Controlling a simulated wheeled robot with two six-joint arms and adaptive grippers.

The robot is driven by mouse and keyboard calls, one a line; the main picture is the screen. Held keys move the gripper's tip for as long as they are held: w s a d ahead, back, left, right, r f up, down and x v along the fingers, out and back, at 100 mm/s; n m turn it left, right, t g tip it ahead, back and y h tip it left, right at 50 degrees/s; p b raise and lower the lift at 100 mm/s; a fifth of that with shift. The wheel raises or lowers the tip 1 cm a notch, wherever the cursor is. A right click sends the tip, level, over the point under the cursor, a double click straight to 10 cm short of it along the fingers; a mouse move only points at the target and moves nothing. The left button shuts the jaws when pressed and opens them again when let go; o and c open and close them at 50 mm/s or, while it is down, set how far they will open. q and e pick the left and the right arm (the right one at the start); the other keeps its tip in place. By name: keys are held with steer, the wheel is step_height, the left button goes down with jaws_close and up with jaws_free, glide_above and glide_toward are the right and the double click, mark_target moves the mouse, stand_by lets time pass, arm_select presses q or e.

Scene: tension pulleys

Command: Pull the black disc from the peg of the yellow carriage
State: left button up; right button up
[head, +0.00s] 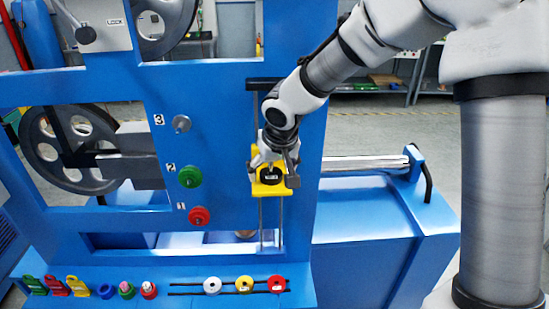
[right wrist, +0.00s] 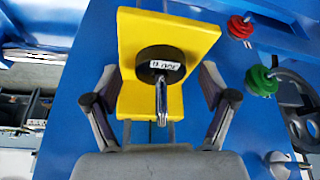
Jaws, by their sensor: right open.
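The yellow carriage (head: 268,190) sits on vertical rods on the front of the blue machine. The black disc (head: 271,177) is on its peg, and a white label shows on it. In the right wrist view the disc (right wrist: 148,68) lies against the yellow carriage (right wrist: 190,38), with the silver peg (right wrist: 161,105) sticking out toward the camera. My right gripper (right wrist: 160,85) is open, its fingers spread on either side of the peg and disc, with visible gaps. In the head view my right gripper (head: 274,160) is in front of the carriage. My left gripper is not in view.
Green (head: 190,177) and red (head: 199,215) discs are on pegs left of the carriage, below a bare grey peg (head: 182,123). The front shelf (head: 190,270) carries coloured tags, small parts and white, yellow and red rings. A silver bar (head: 365,162) runs at right.

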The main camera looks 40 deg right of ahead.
mark_target(272, 175)
steer(key=shift+w+d+f, duration=0.1)
steer(key=shift+w+f, duration=0.05)
steer(key=shift+f, duration=0.05)
steer(key=shift+s+r, duration=0.15)
steer(key=shift+s, duration=0.1)
steer(key=shift+s+a, duration=0.1)
steer(key=shift+a, duration=0.1)
steer(key=c, duration=1.5)
steer(key=shift+r, duration=0.3)
steer(key=shift+r+p, duration=0.45)
steer(key=shift+p, duration=0.05)
steer(key=shift+r+p, duration=0.75)
steer(key=shift+r, duration=0.35)
